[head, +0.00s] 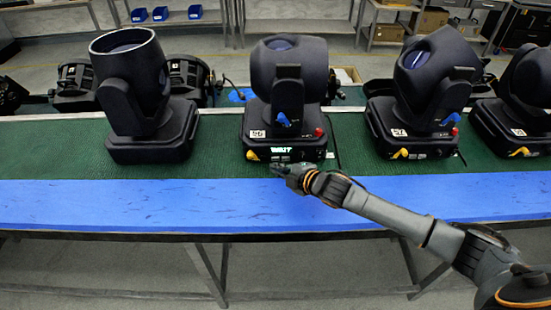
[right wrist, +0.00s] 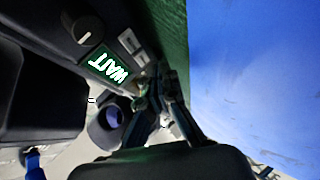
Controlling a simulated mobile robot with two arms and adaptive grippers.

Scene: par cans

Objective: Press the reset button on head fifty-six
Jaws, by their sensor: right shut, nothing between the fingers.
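Head fifty-six (head: 288,75) is a dark moving-head lamp on a base, with a white label "56" (head: 257,134). Its base front has a small lit display (head: 281,150), which reads "WAIT" in the right wrist view (right wrist: 107,66). Small pale buttons (right wrist: 132,44) sit beside the display, and a round knob (right wrist: 84,27) is near it. A red part (head: 318,132) is on the base's right side. My right gripper (head: 277,169) is shut and empty just below the front panel. In the wrist view its fingertips (right wrist: 160,76) are close to the panel; contact cannot be told.
A lamp marked 57 (head: 425,85) stands to the right, with another (head: 530,95) beyond it. A lamp with a pale rim (head: 132,80) stands to the left. The green mat (head: 60,145) bears them; the blue front strip (head: 120,205) is clear.

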